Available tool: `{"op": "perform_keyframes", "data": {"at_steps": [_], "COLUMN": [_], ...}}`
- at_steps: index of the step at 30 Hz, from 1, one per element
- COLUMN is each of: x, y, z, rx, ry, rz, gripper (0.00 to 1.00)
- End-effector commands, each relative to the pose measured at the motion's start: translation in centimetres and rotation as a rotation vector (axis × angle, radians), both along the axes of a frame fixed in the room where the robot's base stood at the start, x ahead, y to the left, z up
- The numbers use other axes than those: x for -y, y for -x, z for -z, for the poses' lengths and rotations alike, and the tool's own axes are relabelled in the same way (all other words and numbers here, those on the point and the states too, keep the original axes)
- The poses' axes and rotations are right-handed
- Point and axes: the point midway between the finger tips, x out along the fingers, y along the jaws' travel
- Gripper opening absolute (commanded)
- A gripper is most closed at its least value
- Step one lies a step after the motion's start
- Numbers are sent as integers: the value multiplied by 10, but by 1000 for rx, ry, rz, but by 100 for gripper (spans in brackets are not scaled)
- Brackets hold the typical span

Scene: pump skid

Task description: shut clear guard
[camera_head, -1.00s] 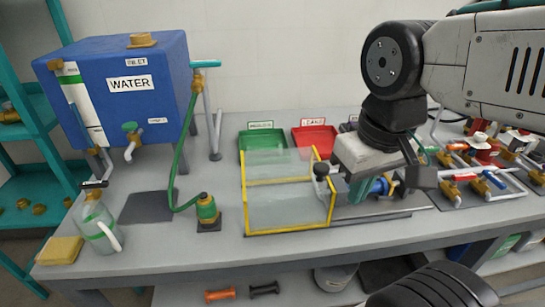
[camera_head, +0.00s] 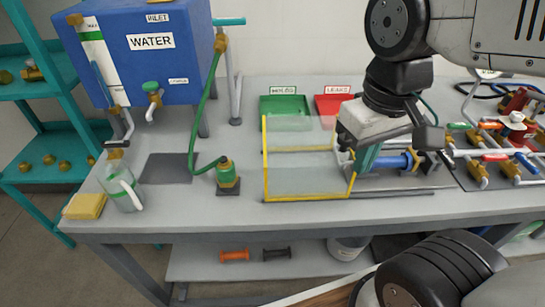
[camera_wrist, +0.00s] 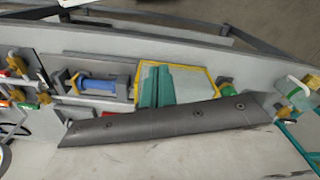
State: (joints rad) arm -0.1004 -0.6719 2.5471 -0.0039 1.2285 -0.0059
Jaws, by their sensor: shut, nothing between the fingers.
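The clear guard (camera_head: 308,178), clear panels with yellow edging, stands on the bench left of the pump with its blue cylinder (camera_head: 397,162). In the wrist view the guard (camera_wrist: 195,72) shows as a yellow-edged pane beside the blue cylinder (camera_wrist: 98,86). My gripper (camera_head: 362,168) has teal fingers and is at the guard's right edge, in front of part of it. Its fingers (camera_wrist: 156,74) are together and empty, overlapping the guard's pane. I cannot tell whether they touch it. The guard's hinge is not clear, and its far right corner is hidden behind my gripper.
A green tray (camera_head: 285,104) and a red tray (camera_head: 330,103) sit behind the guard. A green hose fitting (camera_head: 227,175) stands to its left, with the blue water tank (camera_head: 150,60) beyond. Pipes and valves (camera_head: 500,150) crowd the right. The bench front is clear.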

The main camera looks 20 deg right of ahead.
Motion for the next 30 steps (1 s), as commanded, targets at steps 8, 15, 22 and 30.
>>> {"op": "perform_keyframes", "data": {"at_steps": [8,15,22,30], "x": [-74,-160,-225,-225], "y": [-60,-107,-142,-157], "z": [11,33,50,45], "rx": [-177,-289,-343,-343], "ry": [90,199,277,288], "rz": [-366,-752,-1054,-1188], "gripper": [0,0,0,0]}}
